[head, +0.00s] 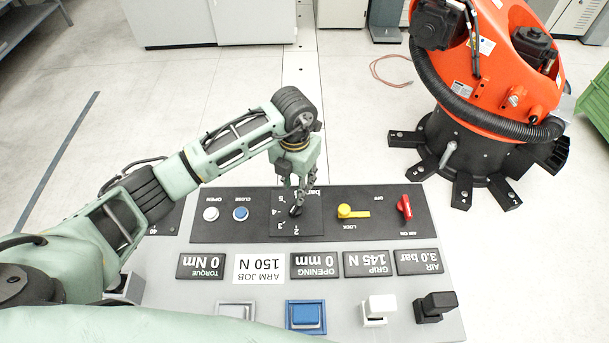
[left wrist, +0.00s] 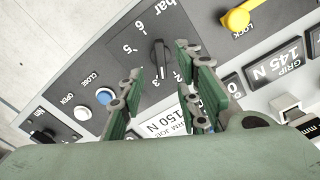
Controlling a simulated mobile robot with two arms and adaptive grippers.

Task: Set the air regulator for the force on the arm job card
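The black air regulator knob (head: 296,210) sits on a bar dial plate (head: 310,228) of the control panel; the knob also shows in the left wrist view (left wrist: 160,58). My left gripper (head: 297,186) points down over the knob. Its fingers are apart with the knob seen in the gap; I cannot tell whether they touch it. The arm job card (head: 259,268) reads 150 N. The grip display (head: 366,264) reads 145 N. The air display (head: 418,262) reads 3.0 bar. My right gripper is not in view.
A yellow lock lever (head: 352,212) and a red air lever (head: 405,207) are right of the knob. White open (head: 211,214) and blue close (head: 240,213) buttons are left. An orange robot (head: 495,70) stands behind right.

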